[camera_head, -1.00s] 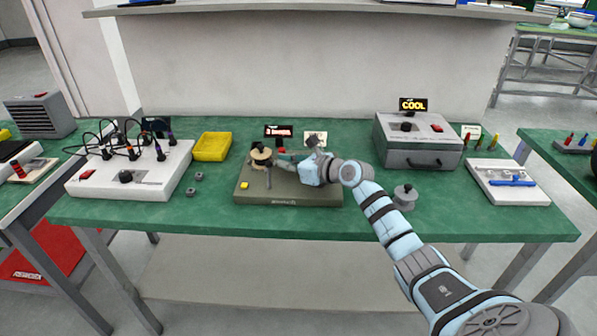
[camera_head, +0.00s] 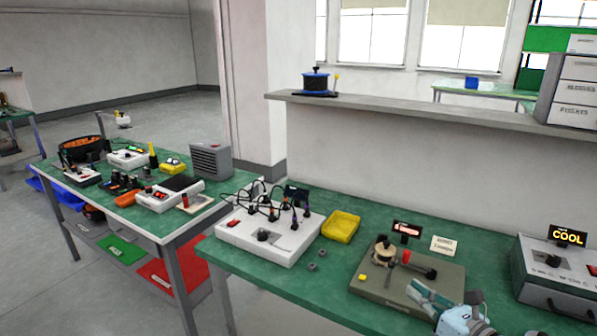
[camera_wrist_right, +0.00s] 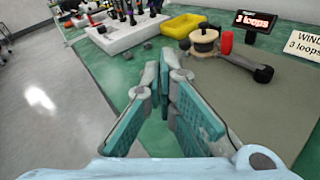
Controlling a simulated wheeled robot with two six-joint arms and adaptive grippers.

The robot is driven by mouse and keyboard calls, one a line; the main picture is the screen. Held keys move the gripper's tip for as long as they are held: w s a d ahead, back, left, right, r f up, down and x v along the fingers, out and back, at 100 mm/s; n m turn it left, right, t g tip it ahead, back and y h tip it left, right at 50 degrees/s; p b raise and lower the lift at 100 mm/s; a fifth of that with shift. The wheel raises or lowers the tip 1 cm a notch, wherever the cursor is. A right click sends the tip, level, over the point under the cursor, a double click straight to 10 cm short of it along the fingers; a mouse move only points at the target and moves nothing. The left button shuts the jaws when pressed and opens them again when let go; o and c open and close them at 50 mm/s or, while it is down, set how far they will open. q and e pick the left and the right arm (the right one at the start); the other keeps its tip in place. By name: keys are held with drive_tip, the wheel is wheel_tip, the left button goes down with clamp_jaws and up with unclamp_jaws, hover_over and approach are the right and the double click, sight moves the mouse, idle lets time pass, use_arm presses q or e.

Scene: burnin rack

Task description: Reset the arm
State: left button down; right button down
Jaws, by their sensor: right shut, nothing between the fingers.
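My right gripper (camera_head: 432,298) shows at the lower right of the head view, over the front right part of the olive winding board (camera_head: 376,290). In the wrist view its teal fingers (camera_wrist_right: 168,100) are shut and empty. The board carries a wooden spool (camera_head: 384,252), a black crank with a red part (camera_head: 418,266) and a yellow button. The gripper is apart from the spool, which also shows in the wrist view (camera_wrist_right: 205,42). My left gripper is not in either view.
A white rack box (camera_head: 262,238) with black plugs and cables stands left of the board, beside a yellow tray (camera_head: 341,226) and two small grey nuts. A grey oven box (camera_head: 556,272) reading COOL stands at the right. Another bench (camera_head: 125,206) holds several devices at the left.

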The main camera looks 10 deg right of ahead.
drive_tip(key=s+d+r+m+t+h, duration=0.2)
drive_tip(key=s+r+m+t+h, duration=0.4)
drive_tip(key=m, duration=1.2)
drive_tip(key=s+d+f+m+g+h, duration=0.4)
drive_tip(key=f+m+g+h, duration=0.25)
drive_tip(key=m, duration=0.45)
drive_tip(key=s+a+f+m+g+y, duration=0.35)
drive_tip(key=s+f+m+g, duration=0.3)
drive_tip(key=s+f, duration=0.55)
drive_tip(key=s+a+f+m+g+y, duration=0.1)
drive_tip(key=s+a+f+g+y, duration=0.2)
drive_tip(key=s+a+f+g, duration=0.45)
drive_tip(key=s+f+t+p, duration=0.1)
drive_tip(key=s+f+p, duration=0.15)
drive_tip(key=f, duration=1.55)
drive_tip(key=s+f, duration=0.9)
drive_tip(key=s, duration=0.4)
drive_tip(key=shift+s+d+f+m+g+p, duration=0.15)
drive_tip(key=shift+d+m+g+p, duration=0.2)
drive_tip(key=shift+d+p, duration=0.05)
drive_tip(key=shift+s, duration=0.1)
